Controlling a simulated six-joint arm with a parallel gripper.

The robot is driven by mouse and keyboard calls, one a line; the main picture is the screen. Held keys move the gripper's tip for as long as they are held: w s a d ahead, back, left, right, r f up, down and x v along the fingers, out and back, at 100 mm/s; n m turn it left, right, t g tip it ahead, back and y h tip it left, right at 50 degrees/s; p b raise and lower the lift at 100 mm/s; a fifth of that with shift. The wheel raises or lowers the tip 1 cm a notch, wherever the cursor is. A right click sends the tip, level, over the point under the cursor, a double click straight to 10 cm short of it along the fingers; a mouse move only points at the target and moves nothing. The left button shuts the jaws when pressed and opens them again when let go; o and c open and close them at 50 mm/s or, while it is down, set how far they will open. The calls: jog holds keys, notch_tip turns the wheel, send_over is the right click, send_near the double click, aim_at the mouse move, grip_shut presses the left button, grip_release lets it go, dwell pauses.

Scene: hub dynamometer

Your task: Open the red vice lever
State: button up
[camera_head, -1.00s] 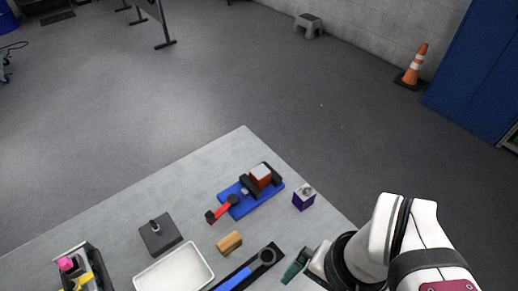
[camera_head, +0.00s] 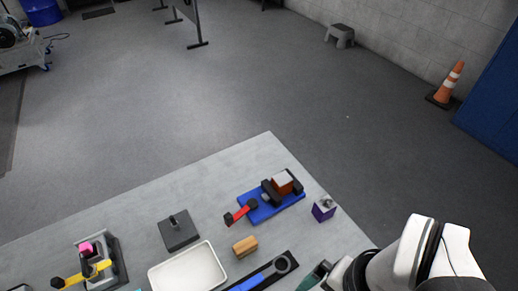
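The vice has a blue base (camera_head: 274,206) near the table's far right corner. An orange-brown block with a pale top (camera_head: 283,182) sits between its dark jaws. The red vice lever (camera_head: 239,212) sticks out to the left from the vice, with a black end. My gripper (camera_head: 314,277) is at the bottom right, low over the table and to the right of the black tray with the blue-handled wrench. Only its green finger part shows, so its opening cannot be made out. It is well apart from the lever.
A wooden block (camera_head: 245,246) lies in front of the vice, and a purple box (camera_head: 323,208) stands to its right. A blue-handled wrench (camera_head: 249,284), a white tray (camera_head: 190,268), a dark block with a peg (camera_head: 178,231) and a yellow-handled fixture (camera_head: 93,268) are nearer. The table's far left is clear.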

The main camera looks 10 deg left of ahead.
jog(key=shift+c, duration=0.6)
jog(key=w+a+n, duration=0.1)
jog(key=w, duration=0.1)
jog(key=w+a+r+n, duration=0.1)
jog(key=w+n, duration=0.1)
jog(key=w+r+n, duration=0.1)
jog(key=w, duration=0.1)
jog(key=shift+w+a+r+h, duration=0.1)
jog(key=shift+w+a+h, duration=0.2)
jog(key=shift+a, duration=0.1)
jog(key=c, duration=0.5)
jog(key=w+a+n, duration=0.4)
jog(key=w, duration=0.1)
jog(key=shift+w+a+r, duration=0.15)
jog(key=shift+r, duration=0.05)
jog(key=shift+c, duration=0.5)
jog(key=n+h, duration=0.1)
jog(key=n, duration=0.8)
send_near(228, 216)
notch_tip(228, 216, down, 9)
jog(key=shift+a+f, duration=0.1)
jog(key=shift+f, duration=0.55)
